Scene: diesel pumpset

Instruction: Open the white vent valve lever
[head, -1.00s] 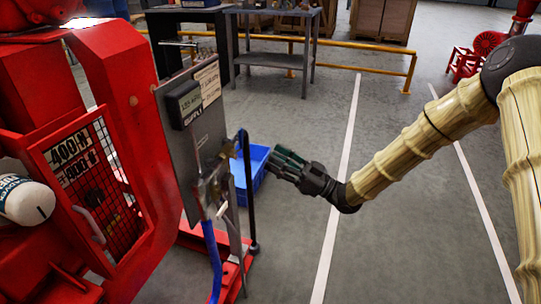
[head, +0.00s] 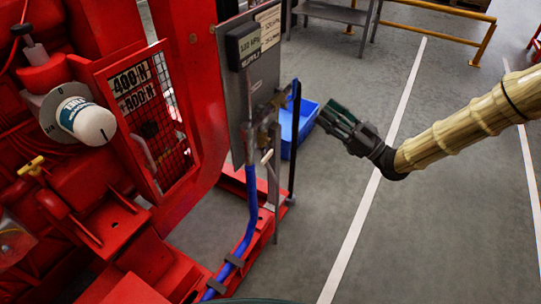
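A small white lever (head: 267,157) shows low on the valve fittings at the right edge of the grey gauge panel (head: 262,65). It is small and partly lost among the pipes, so its exact angle is hard to tell. A blue handle (head: 295,96) stands just above and right of it. My gripper (head: 330,115) is to the right of the fittings, apart from them, with its dark fingers pointing left and up. The fingers look spread, with nothing between them.
A blue hose (head: 250,215) runs down from the fittings to the red base frame (head: 190,270). A white fuel filter (head: 85,120) and a yellow T-handle (head: 32,166) are on the left. A blue bin (head: 305,122) sits on the floor behind. Open floor lies right.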

